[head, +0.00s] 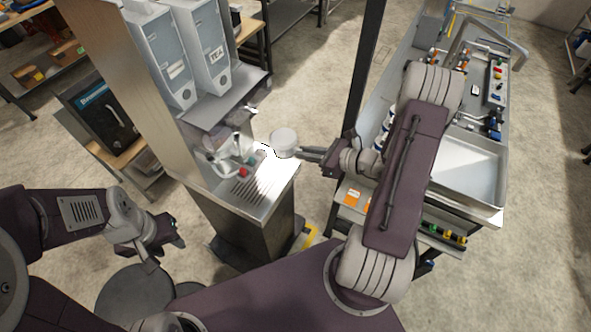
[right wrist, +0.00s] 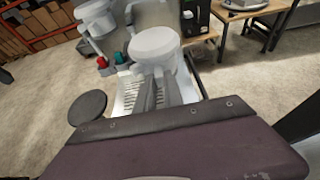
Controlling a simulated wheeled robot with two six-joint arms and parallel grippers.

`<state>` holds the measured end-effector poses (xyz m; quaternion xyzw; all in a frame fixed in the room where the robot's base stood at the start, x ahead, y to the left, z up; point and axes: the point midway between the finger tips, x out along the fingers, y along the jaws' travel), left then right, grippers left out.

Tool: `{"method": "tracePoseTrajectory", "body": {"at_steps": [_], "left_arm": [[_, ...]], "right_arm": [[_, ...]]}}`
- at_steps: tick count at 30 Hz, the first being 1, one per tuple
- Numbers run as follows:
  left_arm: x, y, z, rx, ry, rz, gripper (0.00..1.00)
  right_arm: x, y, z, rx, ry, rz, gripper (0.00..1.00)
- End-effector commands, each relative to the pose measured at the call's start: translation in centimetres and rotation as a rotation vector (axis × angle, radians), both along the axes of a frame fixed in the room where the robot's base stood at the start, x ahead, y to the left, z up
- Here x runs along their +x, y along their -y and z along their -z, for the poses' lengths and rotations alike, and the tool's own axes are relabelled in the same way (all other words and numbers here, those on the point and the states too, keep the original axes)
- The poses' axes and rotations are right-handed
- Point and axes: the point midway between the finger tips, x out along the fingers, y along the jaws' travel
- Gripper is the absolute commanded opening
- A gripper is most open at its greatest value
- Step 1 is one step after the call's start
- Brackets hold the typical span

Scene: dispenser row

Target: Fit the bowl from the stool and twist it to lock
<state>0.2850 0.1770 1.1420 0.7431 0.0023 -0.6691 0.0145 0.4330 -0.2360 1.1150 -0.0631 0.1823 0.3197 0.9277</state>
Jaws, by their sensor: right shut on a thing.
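My right gripper (head: 318,155) is shut on a round white bowl (head: 284,142), held in the air by the right front corner of the dispenser's counter. In the right wrist view the bowl (right wrist: 154,42) sits at the ends of the gripper fingers (right wrist: 156,88), its pale round top facing the camera. A dark round stool (head: 135,298) stands at the lower left, with nothing visible on the part I see; it also shows in the right wrist view (right wrist: 87,107). My left gripper (head: 172,234) hangs near the stool; its fingers are too unclear to judge.
Small red (head: 243,172) and teal items sit by the tray. A bench with a metal basin (head: 468,172) is at right. A dark post rises beside the counter.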

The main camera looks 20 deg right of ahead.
Motion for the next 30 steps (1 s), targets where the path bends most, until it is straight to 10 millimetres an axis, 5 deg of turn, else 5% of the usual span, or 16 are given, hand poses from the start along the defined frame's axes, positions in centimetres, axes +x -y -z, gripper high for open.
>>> {"method": "tracePoseTrajectory", "body": {"at_steps": [7, 30], "left_arm": [[0.0, 0.0, -0.3, 0.0, 0.0, 0.0, 0.36], [0.0, 0.0, -0.4, 0.0, 0.0, 0.0, 0.36]], "right_arm": [[-0.5, -0.1, -3.6, 0.0, 0.001, 0.005, 0.0], [3.2, -3.2, -3.6, 0.001, -0.001, 0.0, 0.0]]}}
